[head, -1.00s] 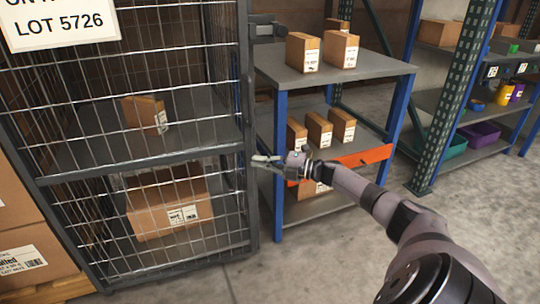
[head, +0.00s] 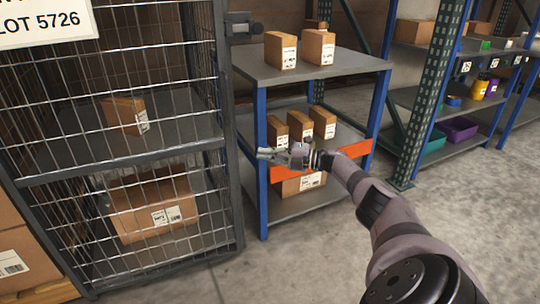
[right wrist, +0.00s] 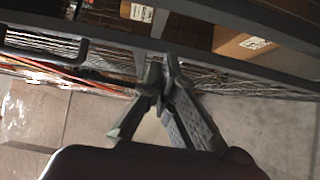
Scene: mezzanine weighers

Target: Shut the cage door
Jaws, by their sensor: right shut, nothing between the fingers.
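The cage door (head: 125,163) is a wire-mesh panel in a dark grey frame, at the left of the head view. It stands across the cage front, and I see no clear gap at its right edge; whether it is latched I cannot tell. A dark latch-like block (head: 241,25) sits at the upper right post. My right gripper (head: 263,154) is shut and empty, just right of the cage post and apart from it in the head view. In the right wrist view, the shut fingertips (right wrist: 160,62) show in front of dark bars and mesh. My left gripper is not in view.
Boxes stand on the cage shelves behind the mesh. A blue-legged shelf unit (head: 308,66) with small boxes and an orange bar (head: 352,149) stands close behind my right arm. Another rack (head: 408,98) is at the right. The concrete floor (head: 285,265) in front is clear.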

